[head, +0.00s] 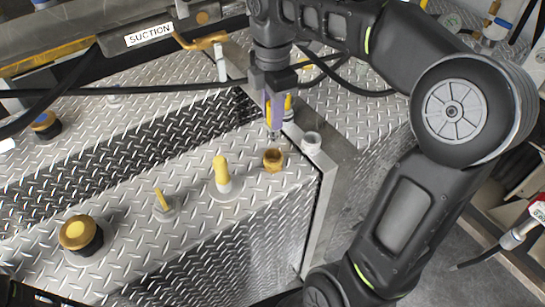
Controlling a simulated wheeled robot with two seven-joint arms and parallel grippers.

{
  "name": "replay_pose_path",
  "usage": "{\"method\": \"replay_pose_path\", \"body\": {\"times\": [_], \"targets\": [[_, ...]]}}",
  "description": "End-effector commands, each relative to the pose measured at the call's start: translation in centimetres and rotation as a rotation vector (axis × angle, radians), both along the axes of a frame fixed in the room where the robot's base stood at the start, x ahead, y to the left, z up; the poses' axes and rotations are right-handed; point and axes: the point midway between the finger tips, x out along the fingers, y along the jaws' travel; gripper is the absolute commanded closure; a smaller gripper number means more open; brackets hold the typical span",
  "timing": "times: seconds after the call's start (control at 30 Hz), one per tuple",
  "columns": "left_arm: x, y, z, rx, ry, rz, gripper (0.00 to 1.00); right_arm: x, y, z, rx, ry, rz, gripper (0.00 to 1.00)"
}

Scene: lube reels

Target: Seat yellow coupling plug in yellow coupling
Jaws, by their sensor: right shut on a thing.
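My right gripper (275,108) points down over the back right part of the diamond-plate top. It is shut on the yellow coupling plug (288,103), whose yellow body shows beside the fingers. A silvery tip (274,135) shows below them. The fingers hide part of the plug. A brass-yellow open fitting (273,159), which looks like the yellow coupling, stands upright on the plate near its right edge. The silvery tip is just above and behind this fitting in the picture; a small gap seems to show between them. My left gripper is not in view.
A white open fitting (311,142) stands close right of the brass one. A yellow-capped post (222,174), a thin yellow stem (162,201) and a black-and-gold cap (79,234) stand to the left. Black hoses (180,88) cross behind. The plate drops off at the right.

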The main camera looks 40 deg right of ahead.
Motion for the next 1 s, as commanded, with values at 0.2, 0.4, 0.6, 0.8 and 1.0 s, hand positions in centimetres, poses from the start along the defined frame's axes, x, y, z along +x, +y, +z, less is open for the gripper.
{"method": "replay_pose_path", "body": {"times": [0.2, 0.4, 0.6, 0.8, 1.0], "targets": [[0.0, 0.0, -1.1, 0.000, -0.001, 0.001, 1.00, -0.1, 0.0, -3.8, 0.001, 0.005, 0.000, 1.00], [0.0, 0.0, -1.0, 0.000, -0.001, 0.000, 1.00, 0.0, 0.0, -5.7, 0.000, 0.001, 0.000, 1.00], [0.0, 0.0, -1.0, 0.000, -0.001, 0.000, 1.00, 0.0, 0.0, -5.7, 0.000, 0.000, 0.001, 1.00], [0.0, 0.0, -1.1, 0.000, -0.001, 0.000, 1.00, -0.1, 0.0, -7.2, 0.000, 0.003, 0.001, 1.00], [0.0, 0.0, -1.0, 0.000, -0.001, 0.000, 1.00, 0.0, 0.0, -9.4, 0.000, 0.001, 0.000, 1.00]]}}
